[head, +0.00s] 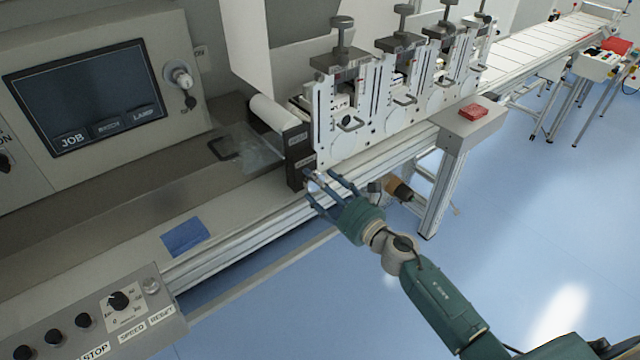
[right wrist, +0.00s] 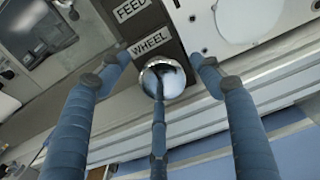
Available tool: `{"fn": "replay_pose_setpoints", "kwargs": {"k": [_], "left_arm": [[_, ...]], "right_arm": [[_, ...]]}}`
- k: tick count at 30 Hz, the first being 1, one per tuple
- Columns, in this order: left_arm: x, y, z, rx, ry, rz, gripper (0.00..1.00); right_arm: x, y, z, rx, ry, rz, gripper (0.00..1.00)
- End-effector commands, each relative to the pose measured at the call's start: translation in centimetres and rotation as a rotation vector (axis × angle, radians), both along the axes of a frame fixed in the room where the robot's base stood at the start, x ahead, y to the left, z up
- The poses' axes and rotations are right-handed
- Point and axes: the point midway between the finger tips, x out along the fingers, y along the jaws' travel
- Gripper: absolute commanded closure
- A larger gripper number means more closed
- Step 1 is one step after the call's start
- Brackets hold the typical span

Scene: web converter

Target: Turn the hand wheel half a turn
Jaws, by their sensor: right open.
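The hand wheel (right wrist: 165,78) is a shiny round metal knob on a dark panel, under a white label reading WHEEL, in the right wrist view. In the head view the dark panel (head: 298,150) stands at the near end of the row of white stations, and the wheel is mostly hidden by my fingers. My right gripper (head: 325,187) is open in front of the wheel. In the wrist view two blue fingers stand apart to its left and right, and a third overlaps its lower part. I cannot tell whether any finger touches it. My left gripper is out of view.
A metal rail (head: 240,232) runs below the panel. A console with a JOB screen (head: 85,95) stands at the left, with a control box (head: 100,325) at the lower left. A blue cloth (head: 185,236) lies on the ledge. A red block (head: 473,111) rests on a grey box.

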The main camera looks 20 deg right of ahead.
Motion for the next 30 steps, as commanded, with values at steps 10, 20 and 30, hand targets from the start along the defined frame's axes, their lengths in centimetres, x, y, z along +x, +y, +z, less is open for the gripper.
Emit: {"fn": "replay_pose_setpoints", "kwargs": {"k": [10,20,30], "left_arm": [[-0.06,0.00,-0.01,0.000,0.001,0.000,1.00],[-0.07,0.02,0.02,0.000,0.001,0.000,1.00],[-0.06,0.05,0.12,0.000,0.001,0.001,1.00]], "right_arm": [[0.01,-0.07,0.09,0.000,-0.001,-0.001,0.78],[0.10,-0.20,0.36,0.040,0.009,-0.003,0.79],[0.23,-0.40,0.58,0.257,0.084,-0.003,0.79]]}}
